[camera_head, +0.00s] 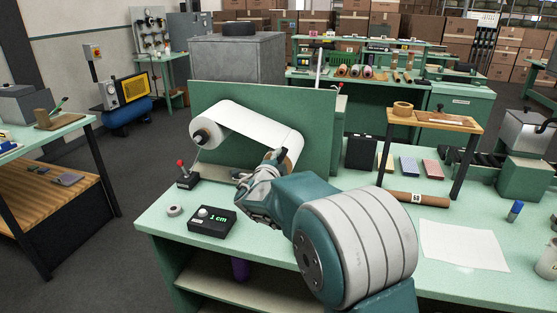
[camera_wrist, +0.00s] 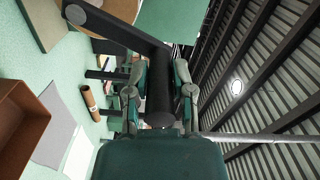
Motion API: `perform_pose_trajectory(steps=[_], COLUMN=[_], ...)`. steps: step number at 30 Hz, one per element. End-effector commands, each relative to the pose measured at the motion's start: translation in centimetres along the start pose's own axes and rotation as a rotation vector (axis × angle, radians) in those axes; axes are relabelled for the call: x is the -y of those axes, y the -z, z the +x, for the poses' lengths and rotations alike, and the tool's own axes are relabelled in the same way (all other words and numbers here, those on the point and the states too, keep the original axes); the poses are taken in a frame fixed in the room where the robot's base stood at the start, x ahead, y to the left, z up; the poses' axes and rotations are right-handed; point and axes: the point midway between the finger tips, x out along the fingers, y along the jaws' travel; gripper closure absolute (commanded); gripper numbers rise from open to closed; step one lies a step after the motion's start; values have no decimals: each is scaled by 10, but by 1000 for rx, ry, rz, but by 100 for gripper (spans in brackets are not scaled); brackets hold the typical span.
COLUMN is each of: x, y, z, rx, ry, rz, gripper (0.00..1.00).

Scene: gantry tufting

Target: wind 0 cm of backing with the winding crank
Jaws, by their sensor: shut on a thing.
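My gripper (camera_wrist: 160,90) is shut on the dark upright handle of the winding crank (camera_wrist: 125,32), with one finger on each side of it. The crank's dark arm runs up to the left in the wrist view. In the head view my gripper (camera_head: 266,168) is at the right-hand roll, and my arm hides most of the crank. The white backing (camera_head: 250,124) stretches between the left roll and the right roll in front of a green panel (camera_head: 318,122). The counter box (camera_head: 208,222) on the bench reads 1 cm.
A red-knobbed lever (camera_head: 186,176) and a tape roll (camera_head: 174,211) lie left of the counter. A small wooden shelf (camera_head: 433,119), a brown tube (camera_head: 417,198) and a white sheet (camera_head: 462,245) are to the right.

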Motion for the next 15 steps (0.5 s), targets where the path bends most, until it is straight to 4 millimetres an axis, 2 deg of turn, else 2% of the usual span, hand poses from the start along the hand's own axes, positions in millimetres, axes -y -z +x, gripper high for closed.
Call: perform_pose_trajectory(steps=[7,8,9,10,15], x=[3,3,3,3,1], y=[-1,-1,-1,-1,0], z=[-1,-1,-1,-1,0], rx=[2,2,1,1,0], ry=[5,5,5,5,3], rz=[3,3,3,2,1], gripper=[100,60,42,35,35])
